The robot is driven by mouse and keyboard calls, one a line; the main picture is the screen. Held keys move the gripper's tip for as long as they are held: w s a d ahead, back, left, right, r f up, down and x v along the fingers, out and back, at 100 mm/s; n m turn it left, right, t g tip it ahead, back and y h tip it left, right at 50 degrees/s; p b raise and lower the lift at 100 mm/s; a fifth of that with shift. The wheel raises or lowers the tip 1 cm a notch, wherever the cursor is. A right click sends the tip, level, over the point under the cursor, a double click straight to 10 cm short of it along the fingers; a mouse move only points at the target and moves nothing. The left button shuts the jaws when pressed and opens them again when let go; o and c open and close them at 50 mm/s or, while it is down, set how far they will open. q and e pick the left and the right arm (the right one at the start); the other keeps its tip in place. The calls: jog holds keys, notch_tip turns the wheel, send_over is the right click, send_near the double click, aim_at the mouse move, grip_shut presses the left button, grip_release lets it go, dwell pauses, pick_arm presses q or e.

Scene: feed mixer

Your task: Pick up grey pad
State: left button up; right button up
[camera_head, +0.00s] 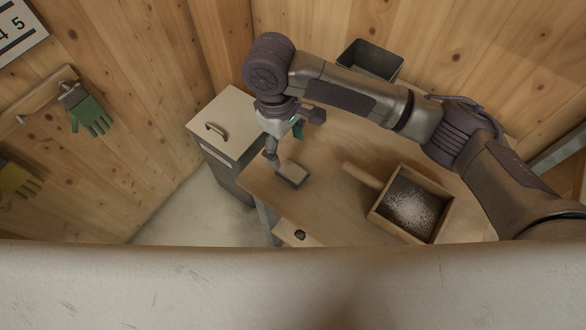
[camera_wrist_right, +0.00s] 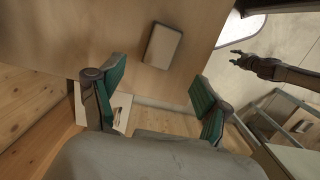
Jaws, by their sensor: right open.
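The grey pad (camera_head: 292,174) is a small block with a pale top and darker sides, lying flat near the left end of the wooden table (camera_head: 330,205). My right gripper (camera_head: 285,146) is above and just behind it, pointing down. In the right wrist view the pad (camera_wrist_right: 162,46) shows whole, ahead of the spread green-lined fingers of my right gripper (camera_wrist_right: 158,76). The fingers are open and empty, apart from the pad. A dark gripper, apparently my left one (camera_wrist_right: 262,67), shows small at the right of the wrist view; its jaw state is unclear.
A wooden box of dark and pale grainy material (camera_head: 408,206) with a handle stands right on the table. A dark open bin (camera_head: 370,61) is at the back. A lidded grey container (camera_head: 225,125) stands left of the table. Green gloves (camera_head: 90,113) hang on the wall.

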aim_at(292, 170)
jog(key=f, duration=0.2)
jog(key=shift+s+d+f, duration=0.1)
jog(key=shift+d+f, duration=0.1)
jog(key=shift+f, duration=0.2)
jog(key=f, duration=0.4)
jog(key=shift+s+d+p, duration=0.35)
jog(key=shift+s+p, duration=0.05)
jog(key=shift+f, duration=0.55)
jog(key=c, duration=1.2)
